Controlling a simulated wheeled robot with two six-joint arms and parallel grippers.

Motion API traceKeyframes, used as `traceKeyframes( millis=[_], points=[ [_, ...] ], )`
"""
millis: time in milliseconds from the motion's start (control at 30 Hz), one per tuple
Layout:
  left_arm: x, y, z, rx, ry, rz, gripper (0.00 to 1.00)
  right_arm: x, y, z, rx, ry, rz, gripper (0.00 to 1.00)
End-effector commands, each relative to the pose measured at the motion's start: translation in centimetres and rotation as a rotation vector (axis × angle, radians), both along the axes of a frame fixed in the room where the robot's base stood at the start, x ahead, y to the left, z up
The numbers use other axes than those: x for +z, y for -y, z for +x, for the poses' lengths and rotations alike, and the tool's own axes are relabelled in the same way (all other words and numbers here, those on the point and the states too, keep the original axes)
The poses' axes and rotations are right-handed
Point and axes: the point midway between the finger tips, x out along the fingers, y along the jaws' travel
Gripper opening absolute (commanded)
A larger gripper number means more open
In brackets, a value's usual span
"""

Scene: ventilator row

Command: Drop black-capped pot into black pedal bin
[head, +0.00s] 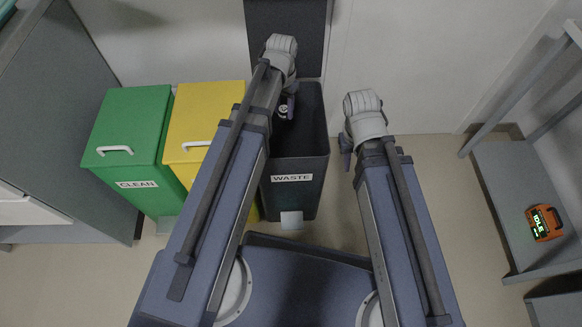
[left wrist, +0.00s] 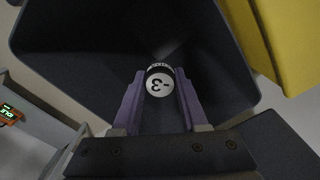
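The black pedal bin (head: 293,195), labelled WASTE, stands by the wall with its lid (head: 287,35) raised. My left gripper (head: 288,104) is over its opening, pointing down. In the left wrist view the left gripper (left wrist: 161,80) has a finger on each side of the small pot (left wrist: 160,86), seemingly touching it. The pot is white with a dark mark and a black cap edge; it also shows in the head view (head: 283,112). The dark bin interior (left wrist: 90,60) lies beyond it. My right gripper (head: 346,152) is right of the bin, its fingers too small to read.
A yellow bin (head: 205,115) and a green bin (head: 130,120), labelled CLEAN, stand shut to the left. A grey rack (head: 505,180) at the right holds an orange device (head: 544,222) showing IDLE. Bare floor lies between the black bin and the rack.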

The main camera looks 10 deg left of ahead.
Motion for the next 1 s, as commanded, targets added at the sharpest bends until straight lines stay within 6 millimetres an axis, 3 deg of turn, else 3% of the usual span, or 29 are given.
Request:
traceKeyframes(
  millis=[33,300,667,1000],
  points=[
    [0.0,0.0,0.0,0.000,0.000,0.000,0.49,0.0,0.0,0.0,0.000,0.000,0.000,0.27],
    [0.0,0.0,0.0,0.000,0.000,0.000,0.76,0.0,0.0,0.0,0.000,0.000,0.000,0.27],
    [0.4,0.0,0.0,0.000,0.000,0.000,0.76,0.4,0.0,0.0,0.000,0.000,0.000,0.27],
    [3.9,0.0,0.0,0.000,0.000,0.000,0.76,3.9,-0.1,0.0,-0.002,-0.001,0.005,0.27]
  ],
)
